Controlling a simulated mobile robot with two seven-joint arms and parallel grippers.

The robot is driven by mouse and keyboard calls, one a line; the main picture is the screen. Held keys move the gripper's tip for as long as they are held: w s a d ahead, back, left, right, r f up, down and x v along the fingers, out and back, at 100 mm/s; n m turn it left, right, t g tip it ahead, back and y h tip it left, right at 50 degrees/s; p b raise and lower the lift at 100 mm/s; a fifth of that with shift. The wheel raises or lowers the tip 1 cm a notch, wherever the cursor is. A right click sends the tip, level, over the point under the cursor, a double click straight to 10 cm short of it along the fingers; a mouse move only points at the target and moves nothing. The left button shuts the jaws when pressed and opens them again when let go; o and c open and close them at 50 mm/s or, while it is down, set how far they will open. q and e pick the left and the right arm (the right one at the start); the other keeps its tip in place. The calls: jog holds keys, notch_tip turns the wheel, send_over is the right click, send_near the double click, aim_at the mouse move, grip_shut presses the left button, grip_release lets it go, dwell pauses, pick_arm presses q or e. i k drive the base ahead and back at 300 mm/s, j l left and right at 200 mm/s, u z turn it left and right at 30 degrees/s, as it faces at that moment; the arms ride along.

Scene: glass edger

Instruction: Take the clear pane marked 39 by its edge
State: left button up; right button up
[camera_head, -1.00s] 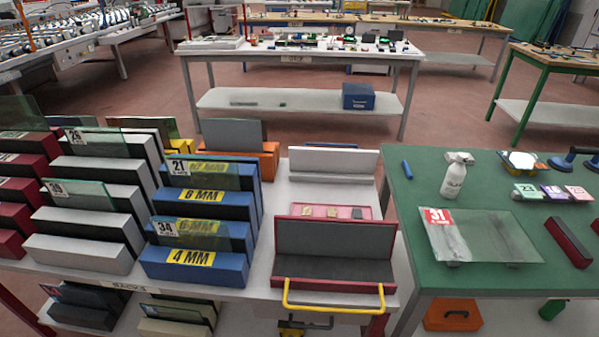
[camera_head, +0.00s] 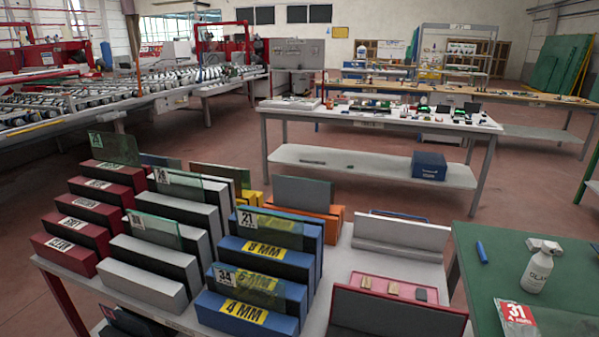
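A clear, faintly green pane (camera_head: 158,231) stands upright in a front slot of the white stepped rack (camera_head: 140,282). Its small white tag at the upper left is too blurred to read surely as 39. A second pane (camera_head: 178,186) with a tag stands further back in the same rack. Panes tagged 21 (camera_head: 270,229) and 34 (camera_head: 247,286) stand in the blue rack (camera_head: 210,309). Neither of my grippers is in view.
A dark red rack (camera_head: 63,252) with another pane (camera_head: 114,148) stands left of the white one. A pink tray (camera_head: 360,281) lies right of the blue rack. A green table (camera_head: 478,300) with a spray bottle (camera_head: 538,267) is at right. Open floor lies behind.

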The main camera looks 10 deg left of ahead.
aim_at(160, 231)
jog(key=j+u, duration=0.15)
jog(key=u, duration=1.2)
jog(key=i+j, duration=1)
jog(key=z, duration=0.8)
